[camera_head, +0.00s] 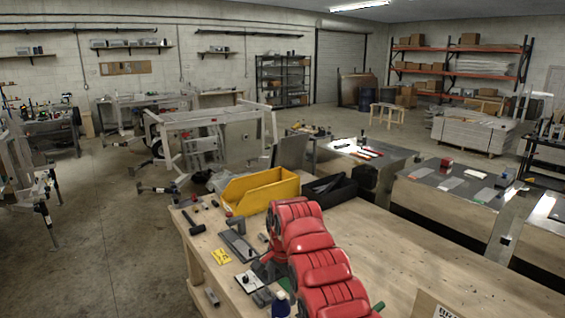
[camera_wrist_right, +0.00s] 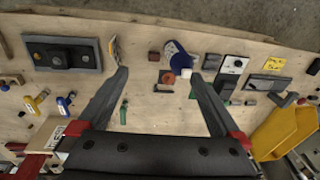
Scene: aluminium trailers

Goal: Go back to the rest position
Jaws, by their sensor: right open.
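My right arm (camera_head: 318,262) is red and segmented and reaches over the wooden workbench (camera_head: 400,235) in the head view. Its gripper (camera_wrist_right: 158,76) shows clearly in the right wrist view, with two dark fingers spread apart and nothing held between them. It is above the bench top, pointing down at it. A blue bottle (camera_wrist_right: 178,53) and a small block with a red button (camera_wrist_right: 167,80) show beyond and between the fingertips. In the head view, the arm largely hides the gripper. My left gripper is in neither view.
A yellow bin (camera_head: 248,193) stands at the bench's far edge, beside a black tray (camera_head: 332,190). Small tools and switch plates (camera_head: 238,245) lie along the left edge. The bench's right part is mostly bare. Concrete floor (camera_head: 110,235) is open on the left, before aluminium trailer frames (camera_head: 205,125).

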